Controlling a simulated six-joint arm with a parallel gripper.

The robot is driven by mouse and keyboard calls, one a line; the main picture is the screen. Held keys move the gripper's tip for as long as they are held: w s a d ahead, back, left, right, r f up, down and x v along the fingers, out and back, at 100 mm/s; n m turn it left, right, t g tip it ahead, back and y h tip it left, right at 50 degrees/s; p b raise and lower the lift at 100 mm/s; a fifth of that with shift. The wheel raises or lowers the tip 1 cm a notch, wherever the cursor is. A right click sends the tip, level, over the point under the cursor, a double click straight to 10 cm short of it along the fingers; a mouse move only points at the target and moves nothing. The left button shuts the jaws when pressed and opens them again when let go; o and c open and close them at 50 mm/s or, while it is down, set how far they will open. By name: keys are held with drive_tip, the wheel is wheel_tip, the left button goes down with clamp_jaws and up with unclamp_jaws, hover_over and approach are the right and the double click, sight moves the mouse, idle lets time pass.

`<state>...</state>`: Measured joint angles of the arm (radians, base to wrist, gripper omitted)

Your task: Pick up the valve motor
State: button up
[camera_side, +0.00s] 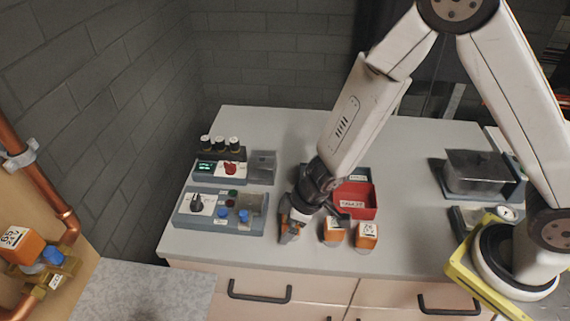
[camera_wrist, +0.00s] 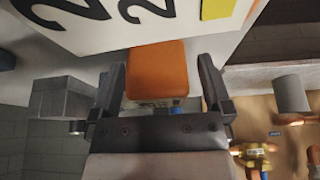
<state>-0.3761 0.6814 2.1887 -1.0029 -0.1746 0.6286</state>
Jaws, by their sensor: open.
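Another orange valve motor (camera_side: 14,245) sits on brass pipework at the far left.
A red bin (camera_side: 355,203) stands behind the loose motors. Blue-grey control panels (camera_side: 215,223) with knobs and buttons stand left of my gripper. A grey metal box (camera_side: 480,172) and a small gauge tray (camera_side: 470,218) are at the right. The table's back middle is clear.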

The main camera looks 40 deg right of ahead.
clamp_jaws()
drive_tip(key=shift+r, duration=0.25)
idle(0.4)
drive_tip(key=shift+r, duration=4.65)
drive_tip(key=shift+r, duration=0.1)
drive_tip(key=shift+w, duration=0.15)
drive_tip(key=w+a+n+g+y, duration=0.1)
drive_tip(key=w+a+n, duration=0.2)
drive_tip(key=w, duration=0.7)
drive_tip(key=shift+w+a+f+n, duration=0.25)
drive_tip(key=shift+a+n, duration=0.15)
drive_tip(key=shift+n, duration=0.1)
